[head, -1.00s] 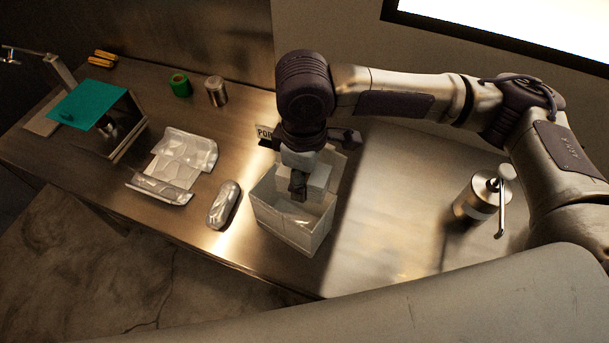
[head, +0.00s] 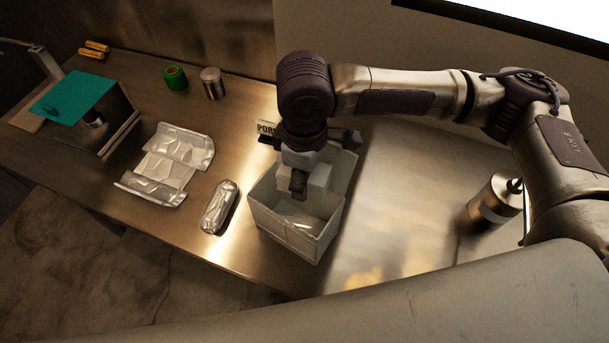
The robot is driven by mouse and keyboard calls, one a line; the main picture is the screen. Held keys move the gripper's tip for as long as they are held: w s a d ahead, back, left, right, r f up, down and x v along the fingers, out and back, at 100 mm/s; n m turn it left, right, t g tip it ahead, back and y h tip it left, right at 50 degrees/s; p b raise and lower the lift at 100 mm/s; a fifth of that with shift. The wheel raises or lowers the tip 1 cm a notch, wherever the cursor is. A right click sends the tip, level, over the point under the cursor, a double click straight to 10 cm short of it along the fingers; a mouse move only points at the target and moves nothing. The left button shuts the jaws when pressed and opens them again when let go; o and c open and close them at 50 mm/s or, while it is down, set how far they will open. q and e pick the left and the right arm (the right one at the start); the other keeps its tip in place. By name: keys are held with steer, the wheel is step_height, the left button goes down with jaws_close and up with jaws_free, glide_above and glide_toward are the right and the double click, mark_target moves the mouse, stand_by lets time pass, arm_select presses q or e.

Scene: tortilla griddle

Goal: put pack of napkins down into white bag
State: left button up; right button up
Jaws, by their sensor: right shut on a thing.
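The white bag (head: 283,231) stands open on the steel counter in the middle of the head view. My right gripper (head: 299,186) points down over the bag's mouth, at its back part. It is shut on the pack of napkins (head: 319,180), a pale block that shows beside the fingers. The pack is at or just inside the bag's opening; I cannot tell how deep it sits. The gripper hides part of the pack and the bag's back wall. My left gripper is not in view.
A foil-wrapped roll (head: 219,207) lies just left of the bag, with crumpled foil sheets (head: 169,165) farther left. A green roll (head: 174,77) and a metal can (head: 212,83) stand behind. A steel pump dispenser (head: 495,199) stands right. The counter between bag and dispenser is clear.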

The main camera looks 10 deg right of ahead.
steer(key=shift+s, duration=0.15)
steer(key=o, duration=0.8)
steer(key=shift+c, duration=0.2)
steer(key=o, duration=0.4)
steer(key=shift+c, duration=0.2)
step_height(320, 180, up, 12)
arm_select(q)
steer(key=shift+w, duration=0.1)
